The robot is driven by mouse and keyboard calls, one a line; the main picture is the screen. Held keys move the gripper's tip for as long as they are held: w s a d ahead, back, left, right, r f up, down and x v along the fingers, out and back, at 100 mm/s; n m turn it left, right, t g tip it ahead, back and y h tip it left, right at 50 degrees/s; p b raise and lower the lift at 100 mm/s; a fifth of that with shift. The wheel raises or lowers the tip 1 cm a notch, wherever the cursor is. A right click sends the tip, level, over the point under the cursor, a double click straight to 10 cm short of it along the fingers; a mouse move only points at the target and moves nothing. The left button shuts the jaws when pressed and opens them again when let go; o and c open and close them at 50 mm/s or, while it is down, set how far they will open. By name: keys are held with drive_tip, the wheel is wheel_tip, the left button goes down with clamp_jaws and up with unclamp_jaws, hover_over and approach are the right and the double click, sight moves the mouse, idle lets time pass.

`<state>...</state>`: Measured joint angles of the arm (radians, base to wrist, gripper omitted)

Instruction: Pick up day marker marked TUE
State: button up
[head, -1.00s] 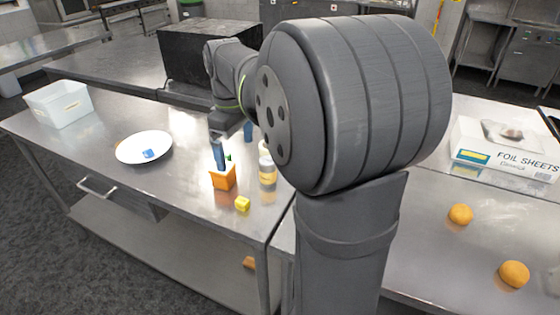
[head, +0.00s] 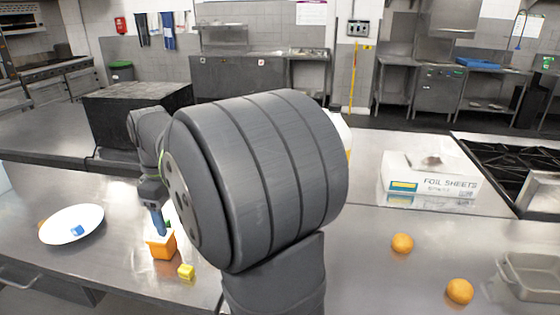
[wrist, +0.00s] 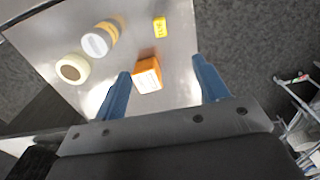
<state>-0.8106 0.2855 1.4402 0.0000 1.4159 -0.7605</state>
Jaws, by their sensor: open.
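A small yellow block (head: 186,272) lies on the steel table, right of an orange box (head: 162,246). In the wrist view the yellow block (wrist: 160,27) carries dark lettering too small to read. A small blue block (head: 77,231) sits on a white plate (head: 72,222) at the left. I cannot tell which piece is marked TUE. My gripper (head: 157,216), with blue fingers, is at the orange box. In the wrist view the gripper (wrist: 160,72) is open, with the orange box (wrist: 147,74) seen between the fingers, nearer the left one; contact is unclear.
Two jars (wrist: 72,69) (wrist: 99,40) stand left of the orange box in the wrist view. A foil sheets box (head: 430,178) and two orange fruits (head: 402,243) (head: 459,291) are on the right counter. My arm hides the middle.

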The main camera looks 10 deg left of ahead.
drive_tip(key=c, duration=0.3)
drive_tip(key=m, duration=0.1)
hover_over(185, 268)
drive_tip(key=f, duration=1.2)
drive_tip(key=shift+s+d+f, duration=0.2)
drive_tip(key=shift+s+f, duration=0.1)
drive_tip(key=shift+f, duration=0.1)
drive_tip(key=shift+w+a+f, duration=0.1)
drive_tip(key=shift+w+f, duration=0.05)
drive_tip(key=shift+f, duration=1.2)
drive_tip(key=shift+w+a+f, duration=0.1)
drive_tip(key=shift+w+f, duration=0.05)
drive_tip(key=shift+f, duration=1.15)
drive_tip(key=shift+c, duration=0.4)
drive_tip(key=c, duration=1)
